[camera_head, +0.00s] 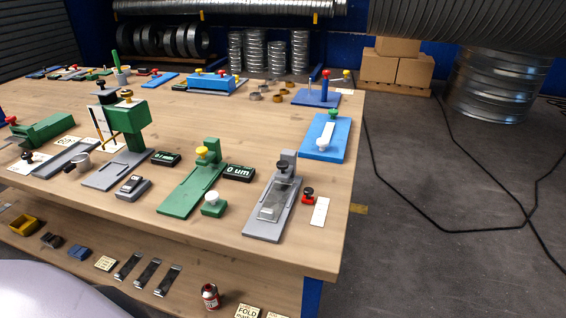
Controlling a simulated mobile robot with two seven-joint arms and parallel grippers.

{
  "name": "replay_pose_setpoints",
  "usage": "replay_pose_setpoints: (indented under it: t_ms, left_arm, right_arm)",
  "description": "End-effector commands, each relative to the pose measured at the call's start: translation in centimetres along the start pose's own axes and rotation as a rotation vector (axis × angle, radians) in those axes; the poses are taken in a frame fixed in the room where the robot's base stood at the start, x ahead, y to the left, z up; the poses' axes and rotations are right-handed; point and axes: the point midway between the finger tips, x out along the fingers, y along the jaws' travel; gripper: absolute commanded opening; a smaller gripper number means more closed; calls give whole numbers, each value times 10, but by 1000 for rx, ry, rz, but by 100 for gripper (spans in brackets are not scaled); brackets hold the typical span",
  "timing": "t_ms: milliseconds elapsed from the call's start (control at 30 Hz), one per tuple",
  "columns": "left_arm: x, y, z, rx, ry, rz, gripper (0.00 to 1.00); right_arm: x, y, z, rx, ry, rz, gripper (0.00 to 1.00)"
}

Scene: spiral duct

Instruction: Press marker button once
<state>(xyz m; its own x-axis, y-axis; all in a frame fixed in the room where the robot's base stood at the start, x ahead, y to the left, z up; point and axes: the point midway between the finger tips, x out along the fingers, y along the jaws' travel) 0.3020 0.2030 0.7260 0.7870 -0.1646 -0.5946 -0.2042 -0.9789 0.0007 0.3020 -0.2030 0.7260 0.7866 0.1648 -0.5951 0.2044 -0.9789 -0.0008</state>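Several button-like knobs stand on the wooden table, and I cannot tell for sure which is the marker button. A red block with a black knob (308,194) sits by the right edge, beside a white strip (320,211). A green block with a white knob (213,203) stands to its left. A small black knob on a white plate (28,157) is at the far left. A white knob (322,145) is on the blue plate (336,124). Neither of my grippers is in view.
A grey fixture with a metal plate (275,200), a green fixture (190,190) and a green press (126,118) crowd the table front. Black displays (239,172) stand between them. A lower shelf (190,270) holds small parts. Cables (450,230) cross the floor at right.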

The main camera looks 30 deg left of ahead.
Motion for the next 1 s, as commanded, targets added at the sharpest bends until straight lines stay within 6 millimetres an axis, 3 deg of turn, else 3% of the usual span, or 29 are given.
replay_pose_setpoints:
  t_ms: [33,200,267,1000]
  left_arm:
    - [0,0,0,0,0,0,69]
    - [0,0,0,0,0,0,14]
    - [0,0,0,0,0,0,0]
    - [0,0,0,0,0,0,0]
  right_arm:
    - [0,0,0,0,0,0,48]
    - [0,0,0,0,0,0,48]
    - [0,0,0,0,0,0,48]
    - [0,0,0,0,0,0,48]
